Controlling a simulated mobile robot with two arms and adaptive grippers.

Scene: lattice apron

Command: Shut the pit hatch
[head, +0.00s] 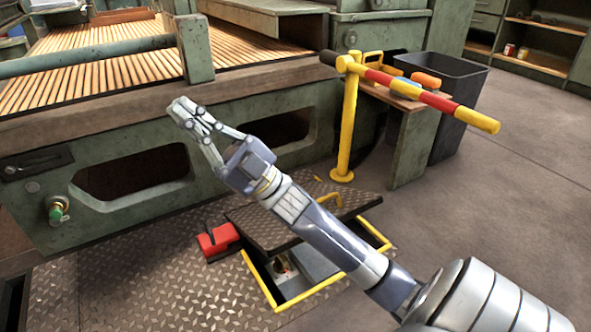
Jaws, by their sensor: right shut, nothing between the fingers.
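The pit hatch (262,226) is a dark checkered metal plate with a yellow handle (331,198). It stands raised above the floor opening, so a gap shows beneath its front edge. The pit opening (287,303) has a yellow rim, with grey parts inside. My right forearm crosses in front of the hatch and hides part of it and of the opening. My right gripper (180,108) is shut and empty, up and left of the hatch, in front of the green machine frame. It is apart from the hatch. My left gripper is not in view.
A red block (217,241) sits on the checkered floor left of the opening. A yellow post (348,125) with a red-and-yellow barrier arm (436,101) stands behind the hatch. A dark bin (455,85) is beyond it. Grey floor (500,200) is clear at right.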

